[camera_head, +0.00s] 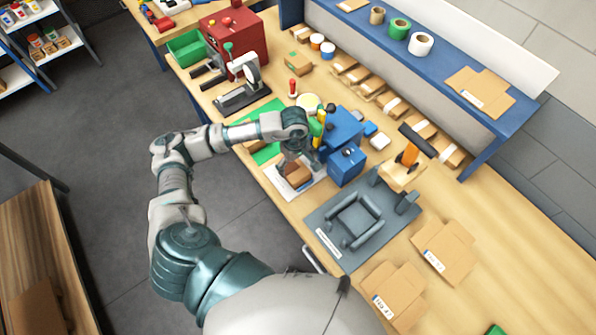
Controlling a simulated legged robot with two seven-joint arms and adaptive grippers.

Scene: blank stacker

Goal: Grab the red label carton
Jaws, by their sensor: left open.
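My left arm reaches in from the lower left over the workbench (500,250). My left gripper (294,160) points down and is open, just above a small brown carton (299,177). The carton lies on a white sheet (283,188) near the bench's front edge. The gripper partly hides the carton; I cannot tell if they touch. A reddish patch shows on the carton, but I cannot make out a clear label. My right gripper is not in view.
Blue boxes (346,165) stand close right of the gripper. A grey fixture (356,220) on a dark mat lies nearer. Flat cardboard blanks (445,252) lie at the right. A red machine (237,40) and green bin (187,48) stand at the far left.

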